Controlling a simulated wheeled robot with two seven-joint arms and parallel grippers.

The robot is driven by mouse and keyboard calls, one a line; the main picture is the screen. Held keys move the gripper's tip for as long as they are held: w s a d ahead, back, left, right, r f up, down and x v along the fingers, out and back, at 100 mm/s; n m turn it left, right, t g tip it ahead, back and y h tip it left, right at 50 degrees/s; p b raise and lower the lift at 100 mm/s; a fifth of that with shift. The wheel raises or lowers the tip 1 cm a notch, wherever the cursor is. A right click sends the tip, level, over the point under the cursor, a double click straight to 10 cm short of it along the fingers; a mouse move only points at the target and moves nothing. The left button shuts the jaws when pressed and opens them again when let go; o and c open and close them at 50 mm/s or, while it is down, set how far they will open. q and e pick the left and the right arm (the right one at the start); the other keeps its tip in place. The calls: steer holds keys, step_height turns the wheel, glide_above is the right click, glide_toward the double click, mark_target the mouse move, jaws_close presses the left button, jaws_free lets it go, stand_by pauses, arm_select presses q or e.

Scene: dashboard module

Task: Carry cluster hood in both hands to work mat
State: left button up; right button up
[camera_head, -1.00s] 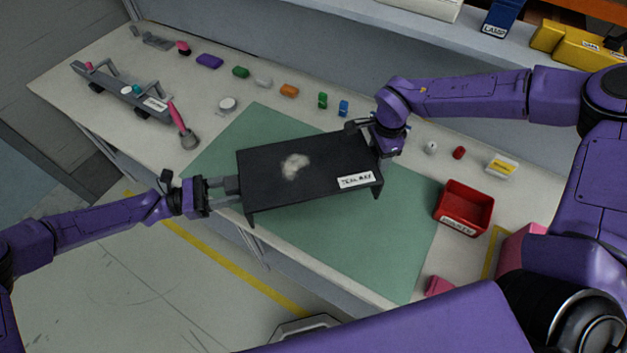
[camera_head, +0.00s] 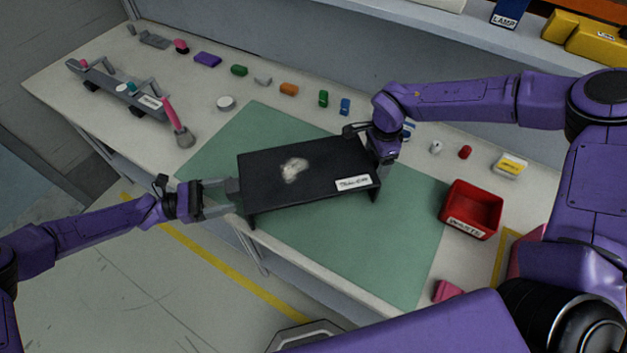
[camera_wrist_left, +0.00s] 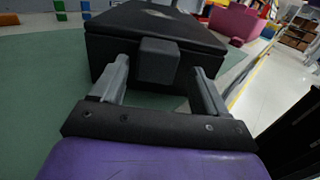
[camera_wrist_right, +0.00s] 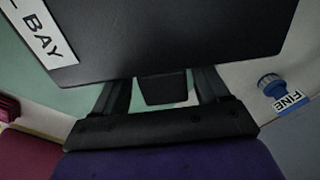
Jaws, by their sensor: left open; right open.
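The cluster hood (camera_head: 310,172) is a black box-like cover with a pale smudge on top and a white label. It stands over the green work mat (camera_head: 310,250). My left gripper (camera_head: 228,196) is at the hood's left end, its open fingers on either side of a black end tab (camera_wrist_left: 158,60), with gaps visible. My right gripper (camera_head: 378,160) is at the right end. In the right wrist view its open fingers (camera_wrist_right: 165,92) flank another black tab (camera_wrist_right: 165,88). The hood's underside is hidden.
A red bin (camera_head: 472,210) stands right of the mat. A grey bracket assembly (camera_head: 120,88) and a pink-handled brush (camera_head: 177,120) lie at the left. Several small coloured parts line the back of the table. A blue-capped FINE container (camera_wrist_right: 272,84) is near the right gripper.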

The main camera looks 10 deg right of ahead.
steer(key=shift+s+a+r, duration=0.1)
step_height(320, 180, up, 11)
steer(key=shift+r, duration=0.1)
arm_select(q)
steer(key=a, duration=1)
steer(key=shift+s+a+r, duration=0.15)
steer(key=shift+s+a, duration=0.1)
steer(key=shift+a, duration=0.05)
arm_select(e)
steer(key=shift+r, duration=0.4)
